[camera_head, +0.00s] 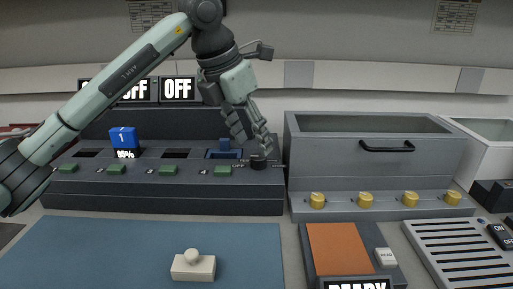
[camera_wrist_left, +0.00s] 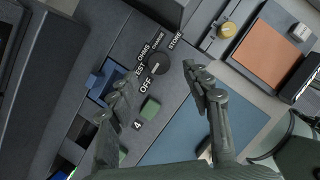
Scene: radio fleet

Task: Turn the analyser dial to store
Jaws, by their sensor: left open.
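The analyser dial (camera_head: 258,161) is a black round knob at the right end of the dark console. In the left wrist view the dial (camera_wrist_left: 157,65) sits among the labels OFF, TEST, OHMS, one I cannot read clearly, and STORE. Its white mark shows on the side nearer OFF; its exact setting is hard to tell. My left gripper (camera_head: 251,138) points down just above the dial. In the wrist view its open fingers (camera_wrist_left: 158,75) stand on either side of the dial; contact cannot be made out. My right gripper is not in view.
Green buttons (camera_head: 223,170) line the console front, and a blue block (camera_head: 123,137) stands at its left. A grey drawer unit (camera_head: 375,150) with yellow knobs stands close right of the dial. A blue mat (camera_head: 120,250) with a cream knobbed block (camera_head: 193,266) lies in front.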

